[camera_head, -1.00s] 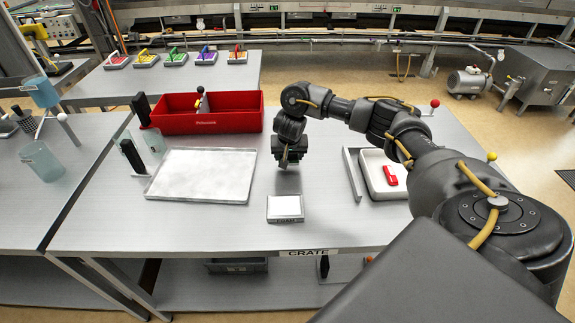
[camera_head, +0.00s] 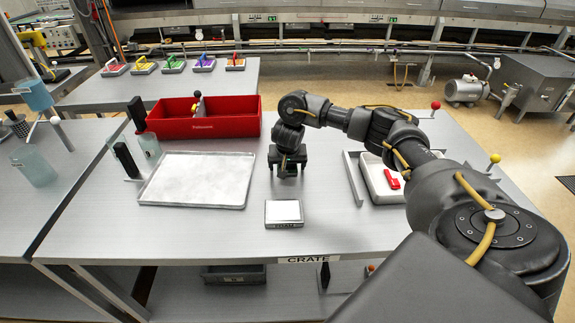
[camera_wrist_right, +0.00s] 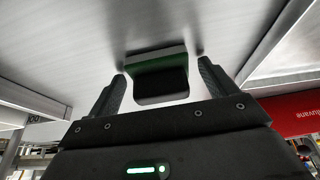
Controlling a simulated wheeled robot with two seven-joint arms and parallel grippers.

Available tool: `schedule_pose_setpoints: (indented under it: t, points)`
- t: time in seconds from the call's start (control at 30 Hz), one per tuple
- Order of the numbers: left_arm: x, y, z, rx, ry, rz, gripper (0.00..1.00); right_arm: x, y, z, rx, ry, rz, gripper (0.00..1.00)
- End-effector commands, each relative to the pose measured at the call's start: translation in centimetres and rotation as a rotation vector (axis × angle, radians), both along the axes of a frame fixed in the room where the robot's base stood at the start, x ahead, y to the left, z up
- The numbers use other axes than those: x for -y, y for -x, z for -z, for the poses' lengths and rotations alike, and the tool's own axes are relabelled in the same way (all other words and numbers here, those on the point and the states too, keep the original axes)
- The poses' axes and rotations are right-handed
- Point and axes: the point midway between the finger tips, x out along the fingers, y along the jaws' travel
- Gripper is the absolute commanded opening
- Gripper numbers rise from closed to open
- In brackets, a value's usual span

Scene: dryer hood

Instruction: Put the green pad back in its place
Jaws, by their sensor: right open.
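My right gripper (camera_head: 288,166) is open and points down over the middle of the near table, behind a small white-topped block (camera_head: 284,213). In the right wrist view a small block with a green band and a dark face (camera_wrist_right: 158,76) sits between the two open fingers (camera_wrist_right: 160,85), with a gap to each finger. I take this for the green pad. In the head view the gripper hides it. My left gripper is out of view.
A flat white tray (camera_head: 243,201) lies left of the gripper and a red bin (camera_head: 205,126) stands behind it. A white tray with a red piece (camera_head: 382,192) is at right. Several coloured pieces stand on the back table (camera_head: 160,88).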

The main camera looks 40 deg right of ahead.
Motion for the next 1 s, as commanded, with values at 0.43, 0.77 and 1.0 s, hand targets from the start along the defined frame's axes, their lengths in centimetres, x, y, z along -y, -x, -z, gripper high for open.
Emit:
schedule_pose_setpoints:
  t: [0.43, 0.77, 1.0]
  points:
    - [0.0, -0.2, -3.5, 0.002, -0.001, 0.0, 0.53, -1.0, 1.2, -5.3, 0.004, 0.003, -0.004, 0.85]
    - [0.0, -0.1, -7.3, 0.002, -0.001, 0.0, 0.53, -2.5, 3.3, -10.7, -0.002, 0.0, -0.001, 0.85]
    - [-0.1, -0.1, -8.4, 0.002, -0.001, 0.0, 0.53, -2.8, 3.6, -11.5, 0.0, 0.0, -0.001, 0.85]
